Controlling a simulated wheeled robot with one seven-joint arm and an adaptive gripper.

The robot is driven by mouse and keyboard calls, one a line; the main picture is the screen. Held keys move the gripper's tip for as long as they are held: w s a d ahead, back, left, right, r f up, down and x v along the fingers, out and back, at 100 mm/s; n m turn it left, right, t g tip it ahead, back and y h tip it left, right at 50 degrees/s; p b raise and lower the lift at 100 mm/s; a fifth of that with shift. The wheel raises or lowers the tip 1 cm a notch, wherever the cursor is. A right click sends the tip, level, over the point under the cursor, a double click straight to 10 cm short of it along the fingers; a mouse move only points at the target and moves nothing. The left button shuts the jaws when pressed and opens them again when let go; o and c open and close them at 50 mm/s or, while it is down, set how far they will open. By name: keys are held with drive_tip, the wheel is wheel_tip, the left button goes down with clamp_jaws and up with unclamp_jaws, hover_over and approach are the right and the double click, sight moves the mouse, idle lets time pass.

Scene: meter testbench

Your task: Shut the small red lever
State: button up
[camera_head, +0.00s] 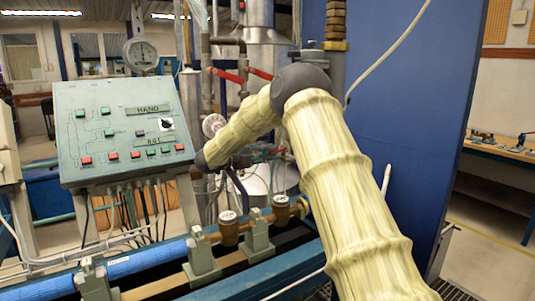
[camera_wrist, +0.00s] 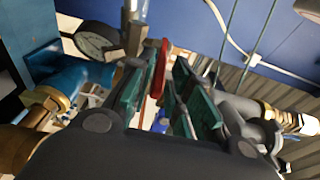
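A small red lever (camera_wrist: 160,68) stands upright in the wrist view, between the two green-padded fingers. My gripper (camera_wrist: 157,82) is open, with one finger on each side of the lever; a gap shows on the right, and the left pad is very close. I cannot tell whether that pad touches it. In the head view my gripper (camera_head: 258,157) shows small and partly hidden behind my arm, low by the pipework. Two larger red handles, a left one (camera_head: 226,75) and a right one (camera_head: 260,73), sit higher on the pipes.
A round gauge (camera_wrist: 95,40) and a blue pipe with brass fittings (camera_wrist: 62,88) are close on the left in the wrist view. Metal fittings (camera_wrist: 290,120) are on the right. A control panel (camera_head: 125,130) and a blue wall (camera_head: 415,110) flank my arm.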

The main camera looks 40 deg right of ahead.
drive_tip(key=v, duration=0.7)
drive_tip(key=shift+w+a, duration=0.1)
drive_tip(key=shift+a, duration=0.05)
